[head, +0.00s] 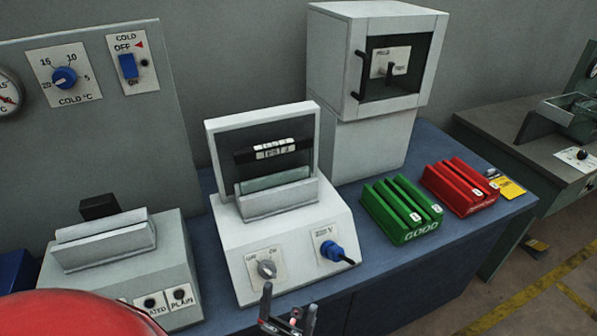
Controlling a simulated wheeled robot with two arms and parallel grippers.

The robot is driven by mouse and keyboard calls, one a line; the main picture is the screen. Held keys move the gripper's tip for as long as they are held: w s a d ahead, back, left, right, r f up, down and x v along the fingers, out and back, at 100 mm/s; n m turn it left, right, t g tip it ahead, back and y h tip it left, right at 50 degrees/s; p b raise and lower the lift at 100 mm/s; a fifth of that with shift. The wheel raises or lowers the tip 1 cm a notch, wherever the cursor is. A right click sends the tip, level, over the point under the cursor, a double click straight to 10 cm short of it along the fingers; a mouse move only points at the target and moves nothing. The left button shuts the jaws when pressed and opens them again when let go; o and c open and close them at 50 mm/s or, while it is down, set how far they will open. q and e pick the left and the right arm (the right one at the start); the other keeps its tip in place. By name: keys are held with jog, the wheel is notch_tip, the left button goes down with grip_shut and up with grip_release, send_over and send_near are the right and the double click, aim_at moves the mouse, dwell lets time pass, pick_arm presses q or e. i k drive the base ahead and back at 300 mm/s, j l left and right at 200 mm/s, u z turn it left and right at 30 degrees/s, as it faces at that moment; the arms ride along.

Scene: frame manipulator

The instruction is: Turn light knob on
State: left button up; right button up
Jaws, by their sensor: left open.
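The light knob (267,269) is a small grey dial on a labelled plate on the sloped front of a white device (232,240). Its label is small, with a word like "ON" at the upper right; the exact setting is hard to read. My left gripper (289,299) is at the bottom centre, just below and right of the knob. Its two fingers point up and are spread apart, with nothing between them. It appears apart from the knob. My right gripper is not in view.
A blue knob (331,251) with a dark tip sits right of the light knob. A green tray (401,232) and a red tray (466,208) are farther right on the blue bench (334,291). A grey device (105,262) stands left. A white cabinet (338,60) stands behind.

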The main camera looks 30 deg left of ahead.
aim_at(267, 269)
jog(key=u, duration=1)
